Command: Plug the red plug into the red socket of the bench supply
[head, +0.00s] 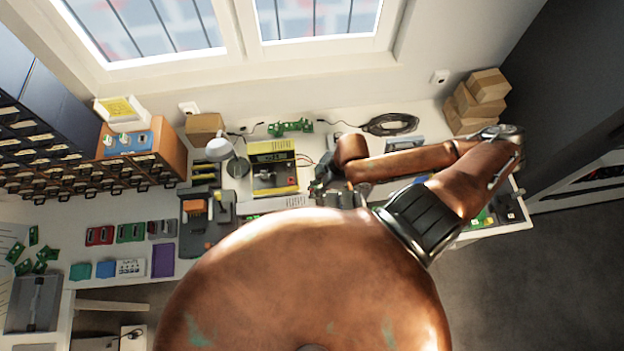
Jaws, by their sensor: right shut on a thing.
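The bench supply (273,167) is a yellow box with a dark top, standing on the bench below the window. A thin dark and reddish lead (304,160) lies between the supply and the gripper. My left gripper is not in view.
An orange-and-grey device (205,220) and a round white lamp (219,149) stand left of the supply. Cartons (480,105) are stacked at the right. My body hides the bench front.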

